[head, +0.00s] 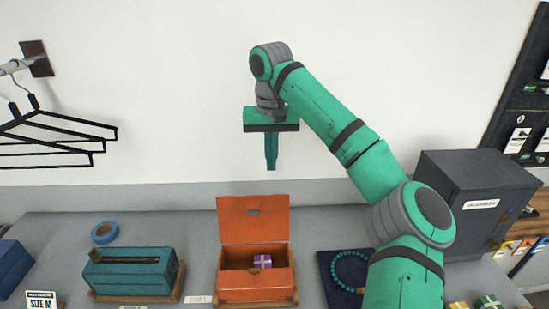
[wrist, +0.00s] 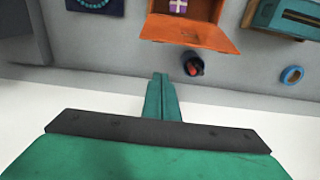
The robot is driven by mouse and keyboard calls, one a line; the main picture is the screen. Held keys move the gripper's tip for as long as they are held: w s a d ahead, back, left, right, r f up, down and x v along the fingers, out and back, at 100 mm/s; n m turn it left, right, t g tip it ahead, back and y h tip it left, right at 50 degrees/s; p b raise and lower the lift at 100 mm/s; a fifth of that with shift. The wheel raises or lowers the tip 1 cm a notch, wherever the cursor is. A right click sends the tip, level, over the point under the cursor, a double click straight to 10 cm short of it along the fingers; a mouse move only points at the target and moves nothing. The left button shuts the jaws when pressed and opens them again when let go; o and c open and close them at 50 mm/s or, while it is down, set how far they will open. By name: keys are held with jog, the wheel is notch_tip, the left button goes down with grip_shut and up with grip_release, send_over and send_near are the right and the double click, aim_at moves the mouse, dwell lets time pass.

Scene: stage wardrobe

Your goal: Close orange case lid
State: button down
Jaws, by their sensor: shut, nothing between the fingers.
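The orange case (head: 256,287) stands on the grey table, and its lid (head: 253,222) is up, tilted back at the rear. A small purple box with light bands (head: 262,261) lies inside. My gripper (head: 271,167) is shut and empty, pointing down, high above and behind the case. In the wrist view my gripper's fingers (wrist: 160,78) are together. There the open lid (wrist: 188,34) of the case shows beyond the fingertips, with the purple box (wrist: 178,5) past it at the top edge.
A teal slotted box (head: 132,272) and a blue tape roll (head: 104,233) are left of the case. A necklace tray (head: 338,284) is right, and a dark cabinet (head: 475,190) is farther right. A small dark and red object (wrist: 193,65) sits behind the lid.

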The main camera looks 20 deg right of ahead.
jog(key=s+a+f, duration=0.1)
jog(key=s+f, duration=0.2)
jog(key=f, duration=0.2)
jog(key=shift+s+f, duration=0.15)
jog(key=shift+f, duration=0.1)
dwell(0.4)
